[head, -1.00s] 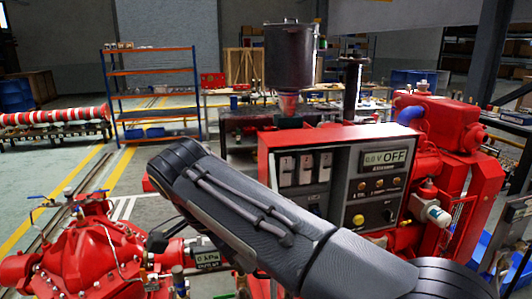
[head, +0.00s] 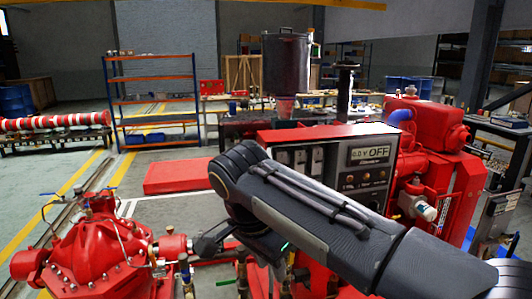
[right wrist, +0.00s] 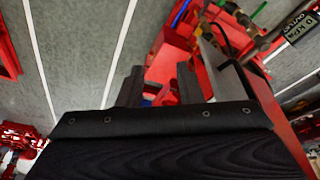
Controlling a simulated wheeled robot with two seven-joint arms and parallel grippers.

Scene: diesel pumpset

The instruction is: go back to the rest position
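My right arm crosses the lower right of the head view, in front of the red control panel (head: 278,138). My right gripper (head: 208,242) hangs at the arm's left end, above the red machinery. In the right wrist view its two fingers (right wrist: 158,88) stand apart with nothing visible between them, so it is open. The panel's display (head: 370,153) reads 0.0 V OFF. The arm hides the panel's lower part and some of its switches. My left gripper is in neither current view.
A red pump (head: 90,255) with valves stands at lower left. A dark tank (head: 286,65) rises behind the panel. The red engine (head: 430,130) is at right. A shelf rack (head: 153,100) stands farther back. A digital gauge (right wrist: 303,27) shows in the wrist view.

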